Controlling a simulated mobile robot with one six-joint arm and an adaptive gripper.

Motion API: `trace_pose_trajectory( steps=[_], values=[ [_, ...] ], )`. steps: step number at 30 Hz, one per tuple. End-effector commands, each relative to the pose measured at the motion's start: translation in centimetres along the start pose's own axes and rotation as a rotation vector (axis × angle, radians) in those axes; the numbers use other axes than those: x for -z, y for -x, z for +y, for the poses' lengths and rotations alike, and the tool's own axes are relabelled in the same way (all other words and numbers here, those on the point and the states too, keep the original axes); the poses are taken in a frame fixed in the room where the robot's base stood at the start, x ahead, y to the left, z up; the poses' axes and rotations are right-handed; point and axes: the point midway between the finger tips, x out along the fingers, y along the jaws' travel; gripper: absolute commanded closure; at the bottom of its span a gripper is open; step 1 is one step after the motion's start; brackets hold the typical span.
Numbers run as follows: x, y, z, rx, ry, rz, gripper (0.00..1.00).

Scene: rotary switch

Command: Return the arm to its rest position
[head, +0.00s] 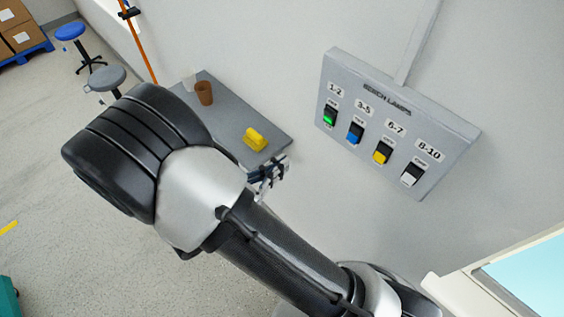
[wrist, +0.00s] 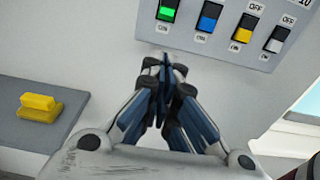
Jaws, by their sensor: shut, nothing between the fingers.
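My gripper (wrist: 164,64) is shut and empty in the wrist view, its blue fingertips together just below the panel's green switch in the picture. In the head view my gripper (head: 268,178) shows small beyond my black and silver arm, in front of the wall. The grey wall panel (head: 455,125) is headed BENCH LAMPS. It carries a green switch (head: 330,116), a blue switch (head: 354,132), a yellow switch (head: 381,153) and a white switch (head: 411,174). The green one looks lit. The gripper appears apart from the panel. My arm hides part of the bench and floor.
A grey bench (head: 222,100) stands against the wall with a yellow object (head: 255,139) and a brown cup (head: 204,93) on it. Stools, one blue (head: 70,32) and one grey (head: 107,78), stand behind. A pale cabinet with a light blue face (head: 530,270) is at lower right.

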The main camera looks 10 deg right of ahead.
Motion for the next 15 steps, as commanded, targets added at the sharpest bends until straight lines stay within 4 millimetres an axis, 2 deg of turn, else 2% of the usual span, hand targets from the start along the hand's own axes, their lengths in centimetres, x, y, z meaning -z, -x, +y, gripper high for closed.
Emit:
trace_pose_trajectory(
  steps=[11,15],
  values=[
    [0.0,-0.1,0.0,0.002,-0.002,0.001,1.00],
    [-0.6,-1.0,-1.1,0.070,-0.053,0.038,1.00]
  ],
)
